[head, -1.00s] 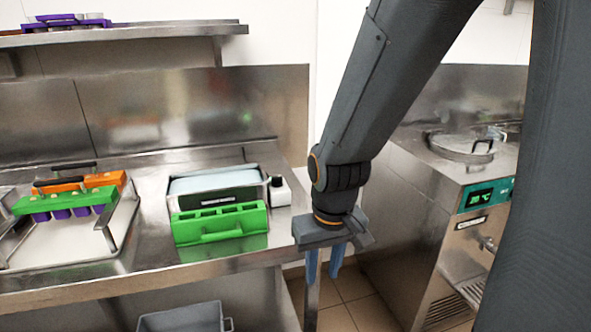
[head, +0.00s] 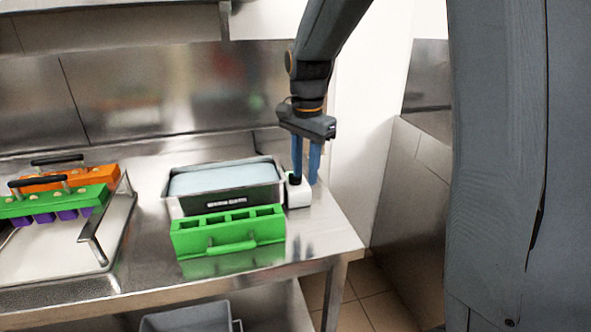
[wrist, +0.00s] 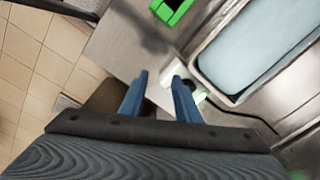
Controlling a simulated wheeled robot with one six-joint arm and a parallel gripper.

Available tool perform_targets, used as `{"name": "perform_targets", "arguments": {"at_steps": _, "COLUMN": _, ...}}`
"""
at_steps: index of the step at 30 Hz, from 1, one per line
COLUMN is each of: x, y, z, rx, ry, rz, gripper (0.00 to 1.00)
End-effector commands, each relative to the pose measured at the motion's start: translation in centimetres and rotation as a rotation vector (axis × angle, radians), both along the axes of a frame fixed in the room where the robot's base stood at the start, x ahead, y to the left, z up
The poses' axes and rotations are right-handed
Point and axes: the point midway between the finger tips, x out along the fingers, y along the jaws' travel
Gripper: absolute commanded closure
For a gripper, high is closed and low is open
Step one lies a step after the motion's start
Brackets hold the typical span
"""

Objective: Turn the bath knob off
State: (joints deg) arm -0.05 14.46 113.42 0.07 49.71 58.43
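The water bath (head: 222,200) is a steel tub of pale blue water on the counter, with a dark label on its front. A small white unit (head: 299,194) with a dark top stands at its right end; it also shows in the wrist view (wrist: 168,90), with a green glow beside it. The knob itself is not clearly seen. My gripper (head: 305,181) points down over the white unit, its two blue fingers apart and nothing seen between them. In the wrist view the fingertips (wrist: 160,77) are near the unit; I cannot tell whether they touch it.
A green mould (head: 228,236) stands in front of the bath. At left, orange (head: 85,177) and green (head: 55,204) moulds sit on a steel tray (head: 62,262). The counter's right end is clear. A grey bin (head: 187,319) is below. A shelf (head: 110,8) hangs above.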

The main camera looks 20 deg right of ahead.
Motion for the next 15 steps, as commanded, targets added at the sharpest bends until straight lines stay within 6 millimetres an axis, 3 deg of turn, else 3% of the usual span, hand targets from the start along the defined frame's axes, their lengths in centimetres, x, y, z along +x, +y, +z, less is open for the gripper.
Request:
{"name": "perform_targets", "arguments": {"at_steps": 1, "x": 2.0, "y": 0.0, "z": 0.7, "rx": 0.004, "ry": 0.006, "rz": -0.102, "gripper": 0.7}}
{"name": "perform_targets", "arguments": {"at_steps": 6, "x": 5.8, "y": 0.1, "z": 2.9, "rx": 0.009, "ry": 0.029, "rz": -0.394, "gripper": 0.7}}
{"name": "perform_targets", "arguments": {"at_steps": 11, "x": 7.3, "y": 0.2, "z": 3.9, "rx": 0.01, "ry": 0.04, "rz": -0.527, "gripper": 0.7}}
{"name": "perform_targets", "arguments": {"at_steps": 15, "x": 7.4, "y": 0.2, "z": 3.2, "rx": 0.01, "ry": 0.045, "rz": -0.555, "gripper": 0.7}}
